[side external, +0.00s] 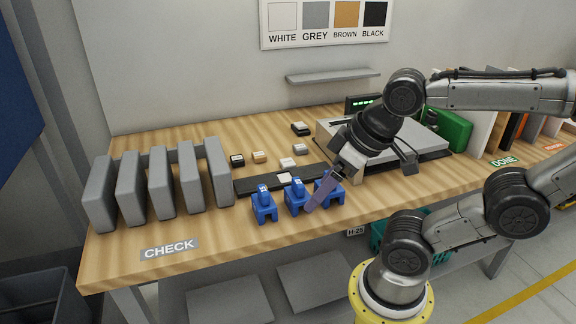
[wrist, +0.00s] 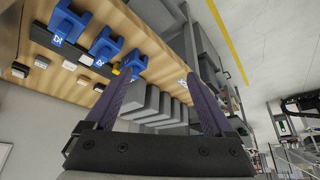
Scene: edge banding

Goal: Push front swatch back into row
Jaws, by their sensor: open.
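Small square swatches lie on the bench behind the blue blocks in the side view: a white one (side external: 284,178) on a long dark strip (side external: 255,186), a pale one (side external: 287,162), a light one (side external: 300,149), a tan one (side external: 260,157), a whitish one (side external: 237,160) and a black-sided one (side external: 300,129). My gripper (side external: 311,206) has purple fingers pointing down near the middle and right blue blocks, in front of the strip; contact cannot be told. In the wrist view the gripper (wrist: 155,75) is open with nothing between its fingers. Several swatches (wrist: 68,66) show at its upper left.
Blue blocks (side external: 264,207) stand along the front edge. Grey upright panels (side external: 130,188) fill the left, behind the CHECK label (side external: 168,249). A grey machine (side external: 425,146) and more panels in several colours (side external: 480,132) are at right. Bench surface is clear behind the swatches.

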